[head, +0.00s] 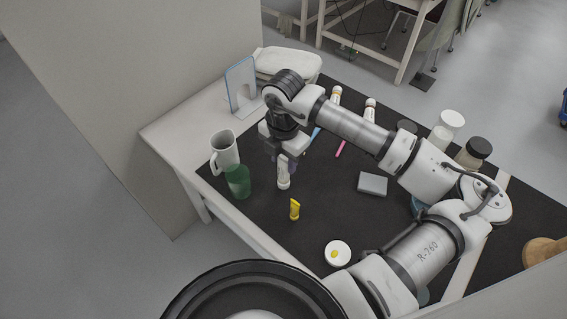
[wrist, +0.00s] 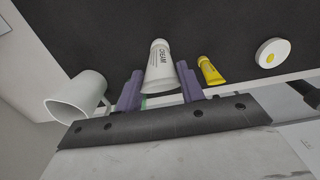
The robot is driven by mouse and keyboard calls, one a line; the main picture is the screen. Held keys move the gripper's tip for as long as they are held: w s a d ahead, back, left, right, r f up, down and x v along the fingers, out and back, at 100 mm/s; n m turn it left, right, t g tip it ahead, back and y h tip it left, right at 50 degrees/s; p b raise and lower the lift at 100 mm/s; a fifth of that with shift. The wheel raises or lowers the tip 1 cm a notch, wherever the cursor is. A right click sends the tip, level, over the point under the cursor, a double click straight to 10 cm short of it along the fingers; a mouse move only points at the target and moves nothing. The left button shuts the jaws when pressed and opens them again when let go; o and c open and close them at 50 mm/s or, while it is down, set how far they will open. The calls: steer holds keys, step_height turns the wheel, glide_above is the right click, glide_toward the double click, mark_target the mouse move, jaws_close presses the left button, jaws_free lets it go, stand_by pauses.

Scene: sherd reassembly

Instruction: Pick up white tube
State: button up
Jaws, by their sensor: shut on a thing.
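The white tube (wrist: 160,66) with dark "CREAM" lettering is between the two purple fingers of my gripper (wrist: 160,88) in the wrist view. My gripper is shut on it. In the head view the white tube (head: 283,172) hangs upright below my gripper (head: 287,160), over the left part of the black mat. From these views I cannot tell whether its lower end touches the mat.
A green cup (head: 238,182) and a white mug (head: 223,152) stand close left of the tube. A yellow tube (head: 294,209) and a white round dish (head: 338,253) are nearer the front. A grey block (head: 372,184) lies right, with open black mat (head: 325,200) between.

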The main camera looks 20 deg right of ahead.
step_height(320, 180, up, 19)
steer(key=b, duration=0.3)
steer(key=shift+b, duration=0.3)
steer(key=shift+f, duration=0.1)
